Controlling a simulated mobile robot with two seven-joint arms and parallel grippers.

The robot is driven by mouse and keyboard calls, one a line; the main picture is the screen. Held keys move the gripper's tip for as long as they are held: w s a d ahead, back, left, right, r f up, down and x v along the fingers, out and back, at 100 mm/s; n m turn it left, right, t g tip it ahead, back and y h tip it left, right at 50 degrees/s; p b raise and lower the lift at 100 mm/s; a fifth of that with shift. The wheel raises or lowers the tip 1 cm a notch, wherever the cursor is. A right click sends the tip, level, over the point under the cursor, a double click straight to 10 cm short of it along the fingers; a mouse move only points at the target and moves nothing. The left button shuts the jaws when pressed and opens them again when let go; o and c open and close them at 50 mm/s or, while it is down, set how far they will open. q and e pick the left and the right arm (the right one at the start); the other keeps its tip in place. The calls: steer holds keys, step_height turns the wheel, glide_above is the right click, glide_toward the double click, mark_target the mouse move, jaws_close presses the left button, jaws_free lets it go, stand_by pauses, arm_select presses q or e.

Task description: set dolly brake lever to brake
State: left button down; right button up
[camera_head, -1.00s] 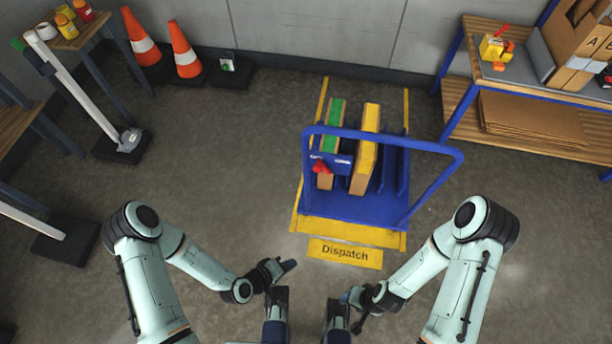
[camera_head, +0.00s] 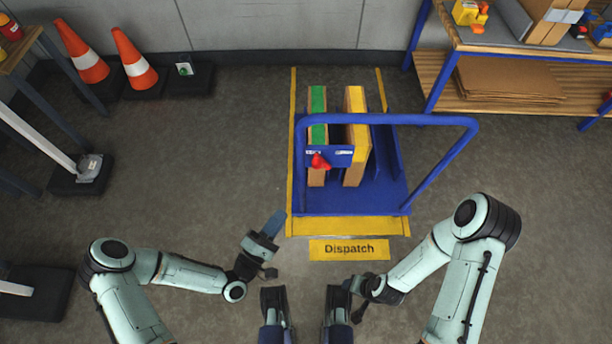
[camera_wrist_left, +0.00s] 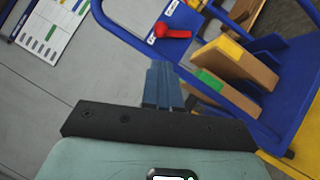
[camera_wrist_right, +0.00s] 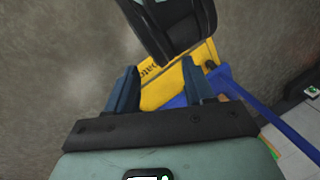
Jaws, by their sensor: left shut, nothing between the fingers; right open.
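The blue dolly (camera_head: 350,203) stands on the floor inside yellow marking lines. Its red brake lever (camera_head: 320,162) sits on a blue plate (camera_head: 343,154) with white labels at both ends, on the handle frame. In the head view the lever is near the left label. It also shows in the left wrist view as a red knob and arm (camera_wrist_left: 172,33). My left gripper (camera_head: 274,223) is shut and empty, in front and left of the dolly, apart from the lever. My right gripper (camera_wrist_right: 158,80) is open and empty, low near the Dispatch sign.
Two boxes, one green-topped (camera_head: 317,103) and one yellow-topped (camera_head: 356,110), stand on the dolly. The yellow Dispatch sign (camera_head: 349,249) lies in front. Cones (camera_head: 135,62) stand back left; a workbench (camera_head: 500,52) stands back right. Floor left of the dolly is clear.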

mark_target(315, 168)
arm_select(q)
steer(key=x, duration=1.4)
steer(key=shift+b, duration=0.45)
arm_select(e)
steer(key=shift+w+d+f, duration=0.3)
steer(key=shift+w+f, duration=0.15)
steer(key=shift+w, duration=0.15)
arm_select(q)
steer(key=shift+d+r+m+g+p, duration=0.35)
steer(key=shift+r+m+g+p, duration=0.15)
steer(key=shift+m+p, duration=0.4)
steer(key=d+m+g+y+p, duration=0.1)
steer(key=m+p, duration=0.1)
steer(key=d+r+m+g+y+p, duration=0.1)
steer(key=m+p, duration=0.1)
steer(key=d+r+m+g+y+p, duration=0.1)
steer(key=d, duration=0.1)
steer(key=shift+d+m+g+p, duration=0.15)
steer(key=shift+m+g+p, duration=0.15)
steer(key=shift+m+p, duration=0.1)
arm_select(e)
steer(key=s+a+r+g+y, duration=0.1)
steer(key=s+a+r+g, duration=0.1)
steer(key=s+r, duration=0.6)
steer(key=shift+a+g, duration=0.3)
steer(key=shift+a, duration=0.4)
steer(key=shift+s, duration=0.15)
